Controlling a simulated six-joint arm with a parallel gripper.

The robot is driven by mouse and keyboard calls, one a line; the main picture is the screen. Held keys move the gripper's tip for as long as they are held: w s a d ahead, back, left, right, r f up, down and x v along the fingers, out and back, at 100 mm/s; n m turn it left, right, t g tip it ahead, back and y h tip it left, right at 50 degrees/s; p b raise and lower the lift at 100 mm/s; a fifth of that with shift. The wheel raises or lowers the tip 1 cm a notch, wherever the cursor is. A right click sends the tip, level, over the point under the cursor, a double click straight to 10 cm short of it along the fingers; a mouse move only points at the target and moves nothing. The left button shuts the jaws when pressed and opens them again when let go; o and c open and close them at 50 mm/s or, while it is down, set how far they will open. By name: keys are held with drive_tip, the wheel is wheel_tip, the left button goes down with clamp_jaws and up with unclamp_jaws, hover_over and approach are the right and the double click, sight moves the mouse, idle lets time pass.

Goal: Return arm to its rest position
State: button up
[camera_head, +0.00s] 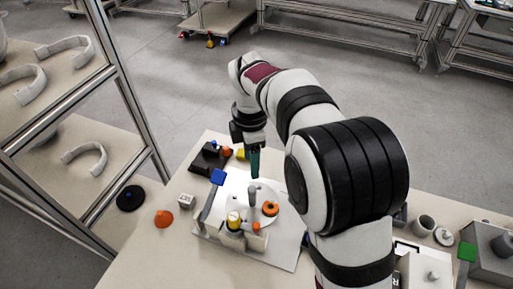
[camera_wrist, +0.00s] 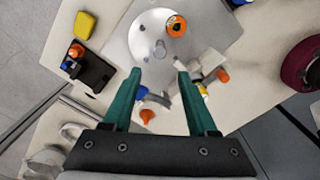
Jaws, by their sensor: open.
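My gripper (camera_wrist: 161,75) shows in the wrist view with two green fingers spread apart and nothing between them. In the head view my gripper (camera_head: 255,175) hangs pointing down over the back of a light plate (camera_head: 285,255) on the table. A white disc (camera_head: 228,190) with a grey upright post lies on the plate, and an orange ring (camera_head: 270,208) sits on the disc's right side. The ring also shows in the wrist view (camera_wrist: 176,27). The fingers appear apart from these parts. My arm hides part of the table on the right.
A black block (camera_head: 207,160) with small coloured parts stands at the table's back left. A blue-topped lever (camera_head: 217,177) rises at the plate's left. An orange cone (camera_head: 164,218) and a white cube (camera_head: 186,201) lie left. A metal-framed shelf (camera_head: 135,90) borders the left side. Grey cups (camera_head: 423,225) stand right.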

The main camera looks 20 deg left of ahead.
drive_tip(key=s+d+r+m, duration=0.2)
drive_tip(key=d+r+m, duration=0.1)
drive_tip(key=d+m, duration=0.25)
drive_tip(key=s+d+r+m, duration=0.2)
drive_tip(key=s+d+m, duration=0.15)
drive_tip(key=d, duration=0.25)
drive_tip(key=s+d+f+m+y, duration=0.1)
drive_tip(key=s+d+m, duration=0.5)
drive_tip(key=s+m, duration=0.3)
drive_tip(key=s+d+f+m, duration=0.1)
drive_tip(key=s+d+m, duration=0.5)
drive_tip(key=s+m, duration=0.3)
drive_tip(key=m, duration=0.4)
drive_tip(key=shift+y, duration=0.4)
